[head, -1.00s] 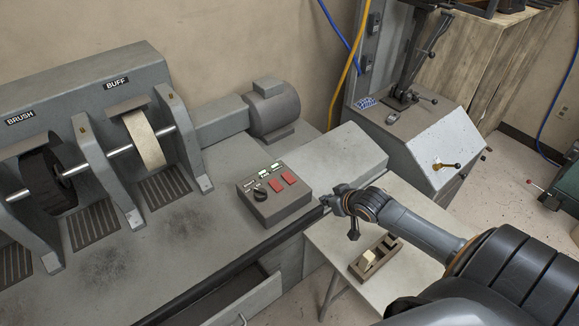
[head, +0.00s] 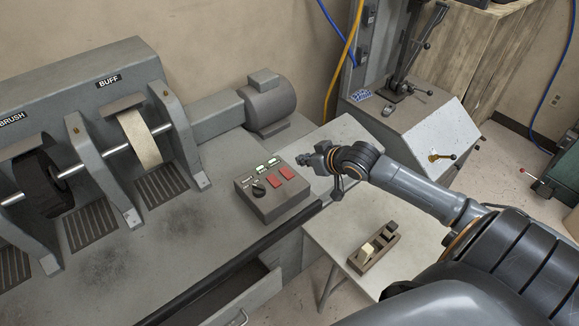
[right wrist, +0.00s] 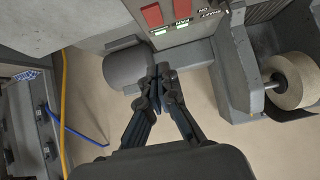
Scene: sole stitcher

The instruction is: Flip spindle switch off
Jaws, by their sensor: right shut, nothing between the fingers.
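The control box (head: 272,205) sits on the grey machine bench. Its sloped face has two red switches (head: 287,173), a black knob (head: 258,189) and small green-lit labels (head: 261,168). Which switch is the spindle switch is too small to read. In the right wrist view the control box (right wrist: 188,36) is at the top, with a red switch (right wrist: 153,15) in sight. My right gripper (head: 304,160) is shut and empty, just above and right of the box, apart from it; its fingers also show in the right wrist view (right wrist: 160,72). My left gripper is not in view.
A grey motor (head: 270,106) stands behind the box. The brush and buff wheels (head: 139,138) are to the left. A small table (head: 405,262) holding a wooden tray (head: 374,254) stands at the lower right. The bench front left of the box is clear.

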